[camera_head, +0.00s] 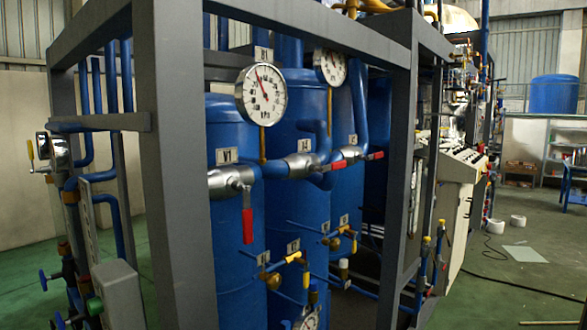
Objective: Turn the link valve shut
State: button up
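Three ball valves with red handles sit along the blue pipe in front of the blue tanks. The left valve (231,180), under a plate reading V1, has its red handle (248,225) hanging straight down, across the pipe. The middle valve (299,166), under a plate too small to read surely, has its red handle (338,165) pointing right, roughly along the pipe. The right valve (352,153) also has its red handle (375,155) pointing right. I cannot tell by label which is the link valve. My gripper is not in view.
A grey frame post (183,160) stands close in front, left of the valves; another post (400,180) stands to their right. Two round gauges (261,95) (330,67) hang above. Smaller yellow-handled valves (295,258) sit below. Green floor (520,275) is open at the right, crossed by a black cable.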

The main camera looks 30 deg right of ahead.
aim_at(340, 164)
jog(key=z, duration=0.05)
jog(key=k, duration=0.65)
jog(key=z, duration=0.55)
jog(key=i, duration=0.5)
jog(key=z, duration=0.6)
jog(key=i, duration=0.55)
jog(key=u, duration=0.2)
